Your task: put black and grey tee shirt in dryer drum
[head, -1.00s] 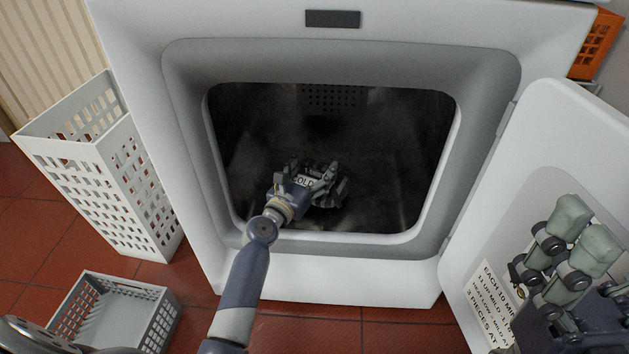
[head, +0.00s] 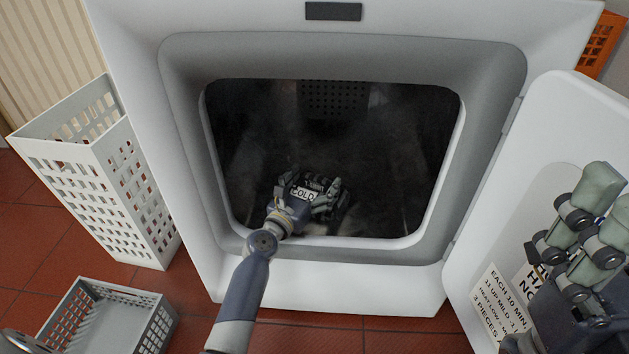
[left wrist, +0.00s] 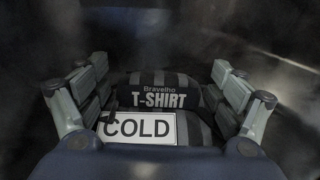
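The black and grey striped tee shirt (left wrist: 160,90) shows in the left wrist view as a bundle with "T-SHIRT" printed on it. A white label (left wrist: 140,127) reading "COLD" lies on its near side; this label shows in the head view too (head: 303,193). My left gripper (head: 312,186) is inside the dryer drum (head: 400,150), low and near the front lip. Its fingers press in on both sides of the shirt in the left wrist view. The shirt's underside is hidden. My right gripper (head: 590,225) is at the right edge, in front of the open door; its fingertips are partly hidden.
The dryer door (head: 560,130) stands open on the right. The drum opening's lower lip (head: 370,243) lies under my left wrist. A tall white basket (head: 110,185) and a low grey basket (head: 110,315) stand at left. An orange basket (head: 598,45) is at top right.

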